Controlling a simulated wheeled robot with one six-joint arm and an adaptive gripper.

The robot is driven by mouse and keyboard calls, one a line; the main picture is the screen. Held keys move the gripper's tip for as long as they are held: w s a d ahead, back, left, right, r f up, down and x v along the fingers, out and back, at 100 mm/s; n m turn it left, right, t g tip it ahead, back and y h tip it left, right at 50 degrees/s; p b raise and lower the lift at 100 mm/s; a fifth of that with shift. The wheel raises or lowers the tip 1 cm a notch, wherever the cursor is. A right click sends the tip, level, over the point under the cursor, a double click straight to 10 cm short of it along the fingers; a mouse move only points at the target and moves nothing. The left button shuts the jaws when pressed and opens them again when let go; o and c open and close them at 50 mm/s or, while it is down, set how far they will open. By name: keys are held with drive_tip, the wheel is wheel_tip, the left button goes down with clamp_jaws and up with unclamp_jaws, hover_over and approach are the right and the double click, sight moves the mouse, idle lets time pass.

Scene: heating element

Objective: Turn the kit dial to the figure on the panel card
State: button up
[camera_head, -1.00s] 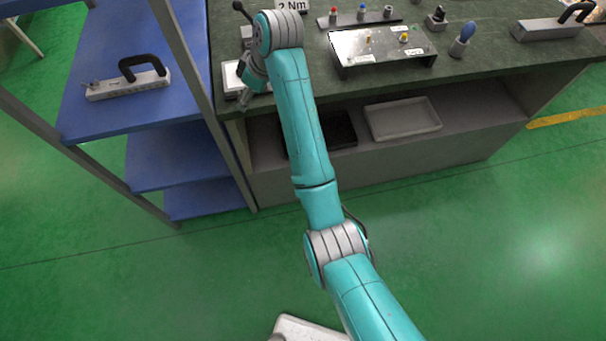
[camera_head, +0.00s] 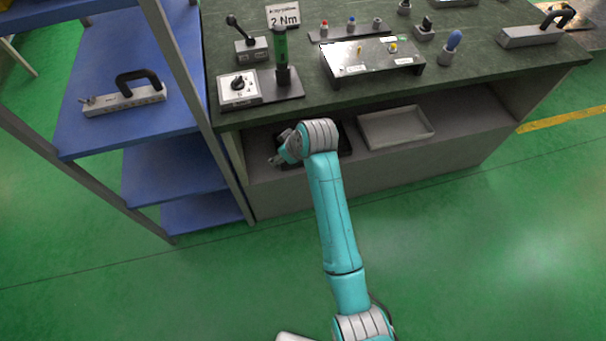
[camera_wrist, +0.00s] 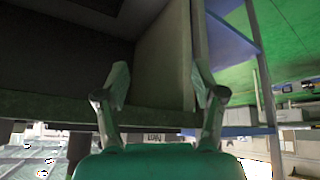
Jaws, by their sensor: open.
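The kit dial (camera_head: 238,84) is a black knob on a white plate, at the left of a dark base on the bench near its front left corner. A green-handled tool (camera_head: 281,55) stands upright on the same base. The panel card (camera_head: 284,16) reads "2 Nm" and stands behind them. My gripper (camera_head: 273,161) is in front of the bench, below the top and apart from the dial. In the wrist view its two fingers (camera_wrist: 162,92) are spread with nothing between them. The dial's pointer setting is too small to read.
A metal panel (camera_head: 372,60) and a small-parts rail (camera_head: 350,31) are to the right. A grey tray (camera_head: 395,126) lies on the lower shelf. A blue rack (camera_head: 125,125) stands left of the bench.

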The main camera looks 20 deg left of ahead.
drive_tip(key=s+d+f+m+t, duration=0.1)
drive_tip(key=s+d+f, duration=0.1)
drive_tip(key=d+f, duration=0.3)
drive_tip(key=shift+s+d+f+m+t, duration=0.2)
drive_tip(key=shift+d+f+m+t, duration=0.15)
drive_tip(key=shift+d, duration=0.35)
drive_tip(key=s+d+f+m+t+h, duration=0.1)
drive_tip(key=s+d+f+m+t, duration=0.2)
drive_tip(key=s+d, duration=0.7)
drive_tip(key=s+d+f+m+t+h, duration=0.1)
drive_tip(key=s+d+f+m+t, duration=0.15)
drive_tip(key=s+d, duration=0.75)
drive_tip(key=s+d+r+m+t+h, duration=0.1)
drive_tip(key=s+d+r, duration=0.4)
drive_tip(key=s+r, duration=0.5)
drive_tip(key=s+d+r+m+t+h, duration=0.2)
drive_tip(key=s+d+r, duration=0.4)
drive_tip(key=s+r, duration=0.4)
drive_tip(key=m+t, duration=0.1)
drive_tip(key=m, duration=0.1)
drive_tip(key=shift+m, duration=0.4)
